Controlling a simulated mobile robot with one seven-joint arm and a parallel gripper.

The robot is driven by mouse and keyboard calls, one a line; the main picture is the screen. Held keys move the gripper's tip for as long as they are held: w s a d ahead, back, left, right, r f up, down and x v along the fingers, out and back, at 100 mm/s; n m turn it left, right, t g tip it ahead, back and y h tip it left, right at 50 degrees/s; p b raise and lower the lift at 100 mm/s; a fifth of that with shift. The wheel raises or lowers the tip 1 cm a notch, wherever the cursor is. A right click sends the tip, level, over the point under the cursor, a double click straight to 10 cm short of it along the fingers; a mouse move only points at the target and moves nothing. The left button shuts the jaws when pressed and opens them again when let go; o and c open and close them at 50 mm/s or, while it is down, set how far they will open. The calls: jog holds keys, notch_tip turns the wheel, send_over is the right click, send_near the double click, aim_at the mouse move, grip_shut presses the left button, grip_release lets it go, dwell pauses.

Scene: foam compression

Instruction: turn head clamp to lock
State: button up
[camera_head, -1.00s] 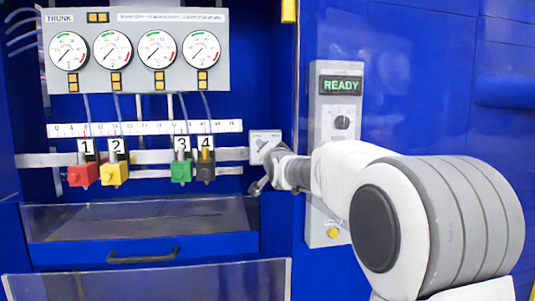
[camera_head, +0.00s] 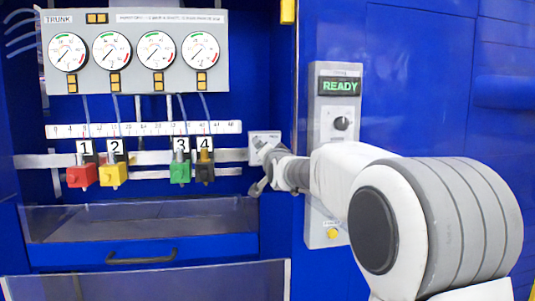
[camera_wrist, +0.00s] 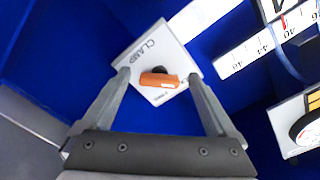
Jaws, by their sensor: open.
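The head clamp is a light grey plate (camera_wrist: 168,47) marked CLAMP with an orange handle (camera_wrist: 160,80) on a dark pivot. In the wrist view it lies ahead between my open fingers, with the handle nearly level across the picture and slightly tilted. My gripper (camera_wrist: 162,82) is open, its two grey fingers either side of the handle; I cannot tell whether they touch it. In the head view the clamp plate (camera_head: 264,138) is at the right end of the rail, and my gripper (camera_head: 260,170) partly covers it. The handle is hidden there.
A gauge panel (camera_head: 135,18) is above. A control panel (camera_head: 340,125) reading READY stands right. A drawer (camera_head: 140,253) lies below.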

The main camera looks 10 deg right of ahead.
jog(key=shift+s, duration=0.1)
jog(key=s+p, duration=0.1)
jog(key=s, duration=1.6)
jog(key=shift+p, duration=0.35)
jog(key=shift+s, duration=0.15)
